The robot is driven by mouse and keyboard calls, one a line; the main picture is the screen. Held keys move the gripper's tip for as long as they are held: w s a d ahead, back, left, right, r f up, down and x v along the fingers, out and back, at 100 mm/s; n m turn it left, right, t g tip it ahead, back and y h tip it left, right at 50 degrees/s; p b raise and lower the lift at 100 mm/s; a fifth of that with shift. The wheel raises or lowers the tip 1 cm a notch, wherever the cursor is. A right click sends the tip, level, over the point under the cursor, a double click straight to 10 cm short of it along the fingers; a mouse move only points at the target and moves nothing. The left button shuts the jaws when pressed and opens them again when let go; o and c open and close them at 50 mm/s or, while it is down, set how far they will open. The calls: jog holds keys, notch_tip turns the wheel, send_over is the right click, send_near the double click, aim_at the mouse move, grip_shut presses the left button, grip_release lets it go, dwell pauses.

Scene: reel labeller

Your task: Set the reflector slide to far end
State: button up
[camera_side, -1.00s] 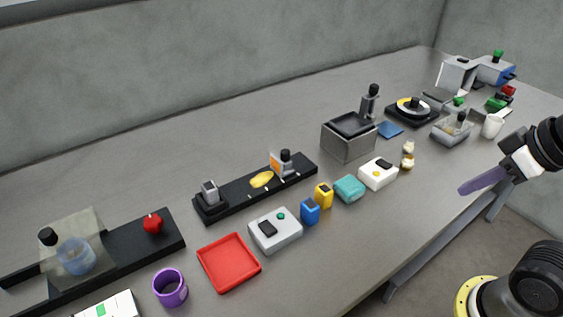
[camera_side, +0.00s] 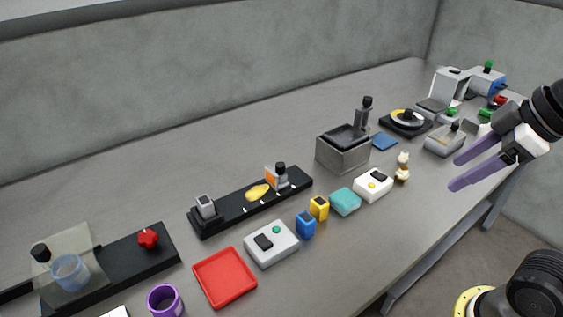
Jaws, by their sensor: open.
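A long black rail (camera_side: 232,216) with white tick marks lies mid-table. A carriage with a grey body, a black knob and an orange plate (camera_side: 277,177), which looks like the reflector slide, sits near the rail's right end. A grey block (camera_side: 206,206) stands at the rail's left end, and a yellow oval piece (camera_side: 257,192) lies between them. My gripper (camera_side: 456,173) is at the right, over the table's front edge, well apart from the rail. Its two purple fingers are spread and empty.
In front of the rail are a red tray (camera_side: 224,277), a white switch box (camera_side: 271,244), a blue block (camera_side: 305,224) and a yellow block (camera_side: 319,208). A grey open box (camera_side: 343,150) stands to its right. More equipment fills the far right. The table behind the rail is clear.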

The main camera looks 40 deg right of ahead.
jog(key=w+a+r+n+g+y, duration=0.1)
jog(key=w+a+r+n, duration=0.1)
jog(key=w+r+n, duration=0.7)
jog(key=n+g+y, duration=0.2)
jog(key=g+y, duration=0.1)
send_over(280, 164)
jog(key=s+d, duration=0.4)
jog(key=d, duration=0.1)
notch_tip(280, 164, down, 8)
notch_tip(280, 164, down, 8)
jog(key=w, duration=0.3)
jog(key=shift+g, duration=0.4)
jog(key=x, duration=0.9)
jog(key=d+x, duration=0.1)
jog(key=x, duration=0.3)
jog(key=shift+s+f, duration=0.15)
jog(key=shift+f, duration=0.35)
grip_shut()
jog(key=shift+r, duration=0.1)
